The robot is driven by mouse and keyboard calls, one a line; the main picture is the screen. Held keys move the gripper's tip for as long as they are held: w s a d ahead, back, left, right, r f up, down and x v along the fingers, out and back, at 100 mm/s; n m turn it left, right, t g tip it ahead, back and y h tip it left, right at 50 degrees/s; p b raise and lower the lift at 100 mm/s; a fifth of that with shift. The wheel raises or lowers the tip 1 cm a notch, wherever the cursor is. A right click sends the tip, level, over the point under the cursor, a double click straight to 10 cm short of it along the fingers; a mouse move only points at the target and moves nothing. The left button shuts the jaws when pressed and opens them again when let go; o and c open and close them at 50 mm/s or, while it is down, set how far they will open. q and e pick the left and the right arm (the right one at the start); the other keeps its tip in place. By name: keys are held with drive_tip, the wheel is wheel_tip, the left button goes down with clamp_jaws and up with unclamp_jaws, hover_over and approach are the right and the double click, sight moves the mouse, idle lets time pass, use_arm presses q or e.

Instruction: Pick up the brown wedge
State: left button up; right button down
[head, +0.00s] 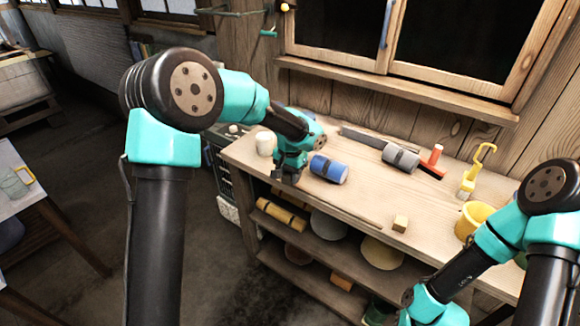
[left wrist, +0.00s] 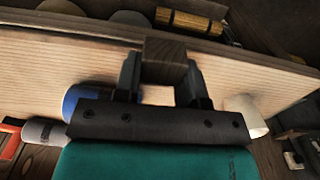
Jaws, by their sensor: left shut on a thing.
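The brown wedge (left wrist: 165,50) shows in the left wrist view as a dark wooden block. It sits between the two fingers of my left gripper (left wrist: 160,75), which is shut on it. In the head view my left gripper (head: 289,176) is at the bench's front edge, between a white cylinder and a blue one. I cannot make out the wedge there. My right arm comes in at the lower right, and its fingers are out of the frame.
The wooden bench (head: 345,205) holds a blue cylinder (head: 328,169), a white cylinder (head: 265,143), a grey cylinder (head: 400,157), a small pale block (head: 400,223) and a yellow pot (head: 472,222). A lower shelf holds a yellow roll (head: 281,214) and round items.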

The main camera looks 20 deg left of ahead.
use_arm(q)
drive_tip(key=s+d, duration=0.2)
drive_tip(key=s, duration=0.6)
drive_tip(key=shift+s+d+r, duration=0.25)
drive_tip(key=shift+s+r, duration=0.15)
